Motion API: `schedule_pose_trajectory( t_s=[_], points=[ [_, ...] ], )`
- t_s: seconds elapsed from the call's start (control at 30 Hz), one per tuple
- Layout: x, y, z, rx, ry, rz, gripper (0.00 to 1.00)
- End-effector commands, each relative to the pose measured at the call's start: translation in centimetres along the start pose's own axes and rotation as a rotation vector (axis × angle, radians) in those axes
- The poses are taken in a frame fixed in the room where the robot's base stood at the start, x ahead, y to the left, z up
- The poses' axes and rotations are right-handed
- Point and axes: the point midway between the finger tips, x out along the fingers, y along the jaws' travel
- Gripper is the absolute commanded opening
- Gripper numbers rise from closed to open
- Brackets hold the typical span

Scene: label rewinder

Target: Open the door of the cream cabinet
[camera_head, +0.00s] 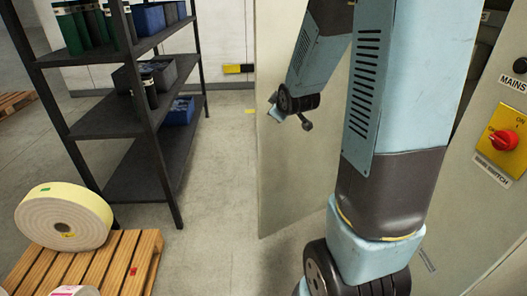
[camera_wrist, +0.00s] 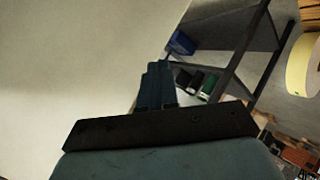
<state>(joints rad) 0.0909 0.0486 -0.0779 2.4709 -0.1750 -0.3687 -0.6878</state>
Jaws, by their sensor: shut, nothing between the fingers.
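The cream cabinet (camera_head: 470,215) stands at the right in the head view, behind my arm. Its door (camera_head: 285,170) stands swung out as a tall pale panel in the middle, its free edge toward the left. A dark opening (camera_head: 487,40) shows at the upper right; my arm hides most of the space between door and cabinet. My gripper (camera_head: 273,108) is in front of the door face near its free edge; contact cannot be told. In the wrist view my gripper (camera_wrist: 155,85) is shut and empty, with the pale door (camera_wrist: 70,65) filling the left side. No handle is clearly visible.
A red rotary switch (camera_head: 503,139) on a yellow plate sits on the cabinet's right part. A dark shelf rack (camera_head: 140,120) with bins stands at the left. A label roll (camera_head: 64,217) lies on a wooden pallet (camera_head: 115,262). Floor (camera_head: 215,200) between rack and door is clear.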

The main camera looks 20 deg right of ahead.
Motion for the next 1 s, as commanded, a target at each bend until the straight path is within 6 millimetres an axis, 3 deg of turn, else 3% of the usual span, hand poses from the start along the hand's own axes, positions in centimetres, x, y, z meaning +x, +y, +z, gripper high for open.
schedule_pose_trajectory(
  t_s=[0.2,0.5,0.8,1.0],
  points=[
    [5.1,-1.0,1.8,-0.154,0.073,0.049,0.0],
    [10.3,-3.1,4.7,-0.357,0.181,0.13,0.0],
    [13.8,-6.3,8.3,-0.54,0.287,0.222,0.0],
    [14.9,-8.9,11.1,-0.646,0.355,0.292,0.0]
  ],
)
